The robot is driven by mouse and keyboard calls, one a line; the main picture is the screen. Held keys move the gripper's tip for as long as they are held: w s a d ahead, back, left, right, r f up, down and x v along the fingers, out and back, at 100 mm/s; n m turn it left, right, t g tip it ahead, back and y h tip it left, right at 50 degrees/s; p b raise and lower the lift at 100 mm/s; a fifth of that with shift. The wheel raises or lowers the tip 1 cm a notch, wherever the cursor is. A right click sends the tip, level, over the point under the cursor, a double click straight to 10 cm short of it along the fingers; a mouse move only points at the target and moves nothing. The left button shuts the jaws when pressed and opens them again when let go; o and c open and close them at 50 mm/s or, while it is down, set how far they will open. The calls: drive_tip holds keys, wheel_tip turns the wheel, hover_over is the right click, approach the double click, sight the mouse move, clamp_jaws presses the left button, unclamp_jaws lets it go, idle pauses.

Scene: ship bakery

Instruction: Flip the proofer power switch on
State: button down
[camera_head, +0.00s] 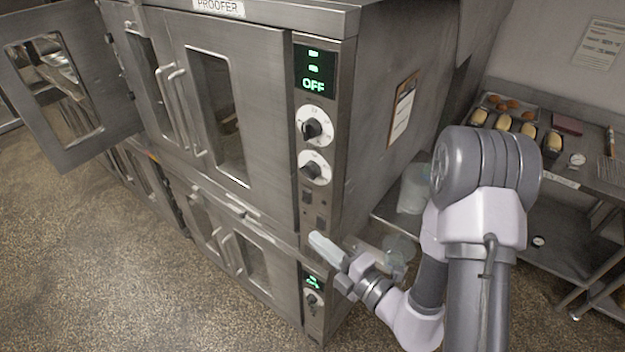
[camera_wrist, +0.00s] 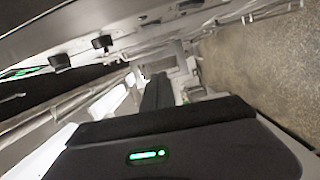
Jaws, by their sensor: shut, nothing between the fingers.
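The proofer (camera_head: 235,95) is a steel cabinet with a narrow control panel on its right front edge. Its display (camera_head: 315,68) reads OFF in green. Below are two black knobs on white dials, the upper knob (camera_head: 312,129) and the lower knob (camera_head: 311,170). Under them sit two small dark switches, one at upper left (camera_head: 307,197) and one at lower right (camera_head: 321,222); which one is the power switch I cannot tell. My gripper (camera_head: 317,238) is shut and empty, its tips just below the lower-right switch. Contact is unclear. In the wrist view, dark knobs (camera_wrist: 103,43) show at upper left.
A lower oven unit with its own lit display (camera_head: 314,282) is under the proofer. A glass door (camera_head: 105,120) stands open at far left. A clipboard (camera_head: 404,103) hangs on the side. A steel table (camera_head: 590,180) with bread tins stands at right. The floor at left is clear.

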sight(306, 197)
drive_tip(key=shift+w+d+f+m+t+h, duration=0.15)
drive_tip(key=shift+d+f+m+t+h, duration=0.15)
drive_tip(key=shift+d+f+m+h, duration=0.3)
drive_tip(key=w+a+b, duration=0.1)
drive_tip(key=w+b, duration=0.1)
drive_tip(key=w, duration=0.1)
drive_tip(key=w+a+b, duration=0.1)
drive_tip(key=w+b, duration=0.2)
drive_tip(key=w, duration=0.1)
drive_tip(key=w+a+b, duration=0.1)
drive_tip(key=w+b, duration=0.2)
drive_tip(key=w, duration=0.1)
drive_tip(key=shift+a+f, duration=0.3)
drive_tip(key=shift+a, duration=0.1)
